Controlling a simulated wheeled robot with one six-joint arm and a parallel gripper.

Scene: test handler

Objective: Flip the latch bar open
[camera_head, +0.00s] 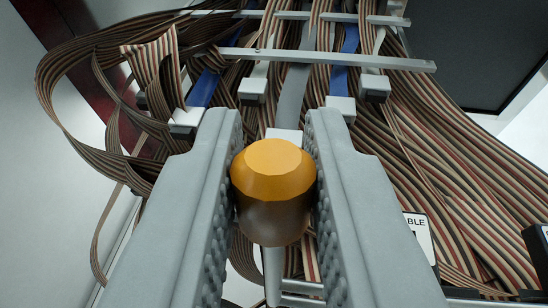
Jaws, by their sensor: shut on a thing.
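My gripper (272,185) fills the lower middle of the view, its two grey ribbed fingers shut on an orange-brown knob (273,190). The knob sits between the fingers with a finger on each side. A thin pale rod (272,272) shows below the knob and seems to join it; the joint is hidden behind the knob. Which part is the latch bar I cannot tell for sure. Pale metal bars (302,287) lie below, partly hidden by the right finger.
Striped ribbon cables (440,180) crowd the right side and loop out at the left (62,80). White connectors (252,90) and a metal crossbar (330,60) lie behind the fingers. A white label (418,232) and a dark box (538,245) are at the right. A black panel (475,45) is at upper right.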

